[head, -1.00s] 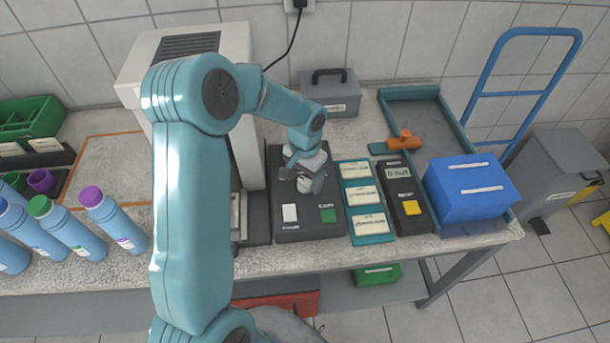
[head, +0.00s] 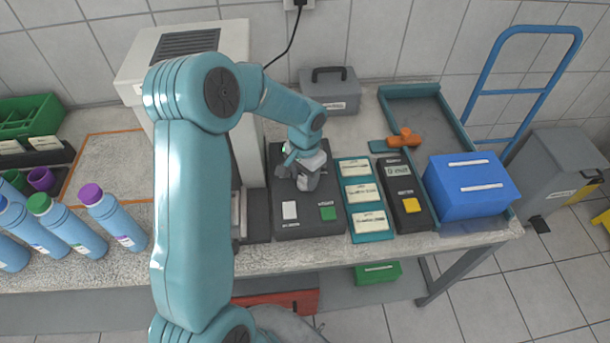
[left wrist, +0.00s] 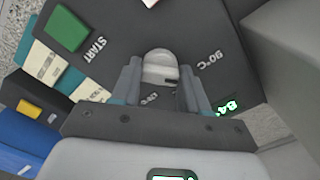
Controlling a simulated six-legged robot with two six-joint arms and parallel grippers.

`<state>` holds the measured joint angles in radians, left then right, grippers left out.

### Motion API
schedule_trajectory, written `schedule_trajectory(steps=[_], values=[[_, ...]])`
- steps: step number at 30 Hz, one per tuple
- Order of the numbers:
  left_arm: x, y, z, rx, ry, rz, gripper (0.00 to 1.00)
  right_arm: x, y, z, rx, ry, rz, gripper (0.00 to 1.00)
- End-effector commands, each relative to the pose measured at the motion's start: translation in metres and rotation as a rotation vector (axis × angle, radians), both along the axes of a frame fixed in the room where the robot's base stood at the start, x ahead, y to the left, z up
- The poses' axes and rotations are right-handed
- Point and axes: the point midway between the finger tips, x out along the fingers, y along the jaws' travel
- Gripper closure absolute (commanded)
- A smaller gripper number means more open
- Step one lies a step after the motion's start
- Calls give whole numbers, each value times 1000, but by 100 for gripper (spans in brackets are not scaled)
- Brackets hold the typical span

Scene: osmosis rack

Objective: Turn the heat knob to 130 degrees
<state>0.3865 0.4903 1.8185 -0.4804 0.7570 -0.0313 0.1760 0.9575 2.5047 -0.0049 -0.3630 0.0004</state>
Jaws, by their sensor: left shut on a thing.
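The heat knob (left wrist: 160,68) is a pale rounded cap on the dark grey control panel (left wrist: 130,25), with a "90°C" mark printed beside it. My left gripper (left wrist: 165,85) is shut on the knob, one finger on each side of it. In the head view, my left gripper (head: 306,180) reaches down onto the upper part of the panel (head: 310,222) and hides the knob. A small green lit readout (left wrist: 228,106) sits on the panel near the gripper; its digits are only partly legible. My right gripper is not in view.
A white button (head: 290,210) and a green START button (head: 328,213) sit on the panel's front part. Teal label cards (head: 363,195), a black meter (head: 409,205) and a blue box (head: 472,185) stand to the right. A tall beige machine (head: 232,45) stands behind left.

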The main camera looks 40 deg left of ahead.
Motion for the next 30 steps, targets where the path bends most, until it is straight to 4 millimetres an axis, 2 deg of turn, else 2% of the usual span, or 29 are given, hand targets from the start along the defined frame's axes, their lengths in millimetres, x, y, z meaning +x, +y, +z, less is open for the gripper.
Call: schedule_trajectory(steps=[18, 30], values=[[2, 1, 2, 3, -5, -488, 86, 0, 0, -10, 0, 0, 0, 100], [2, 1, 3, 4, -8, -664, 86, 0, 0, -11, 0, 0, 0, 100]])
